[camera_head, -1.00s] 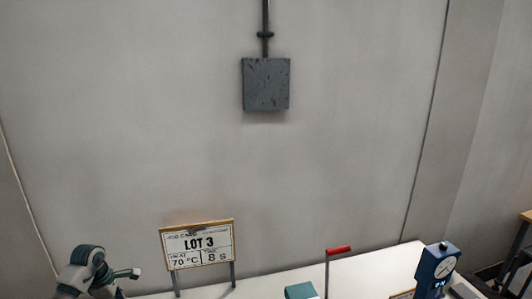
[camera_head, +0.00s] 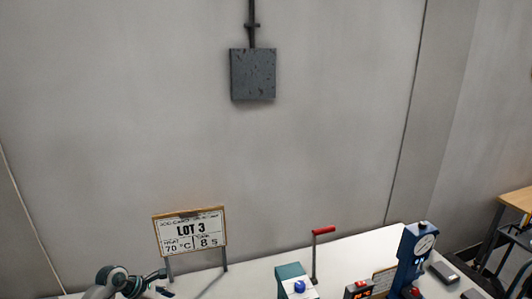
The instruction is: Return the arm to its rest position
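Part of my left arm (camera_head: 108,281), grey with teal parts, shows at the bottom left edge, in front of the job card. Its far end (camera_head: 155,282) points right, low in the picture. It is small and cut off by the lower edge, so I cannot tell whether the fingers are open or shut, or whether anything is held. My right arm and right gripper are not in view.
A white table (camera_head: 345,252) runs along the bottom. On it stand a job card (camera_head: 190,232) reading LOT 3, 70 °C, 8 s, a teal box (camera_head: 290,272), a red-handled lever (camera_head: 323,231) and a blue dial gauge stand (camera_head: 412,255). A grey wall box (camera_head: 253,75) hangs behind.

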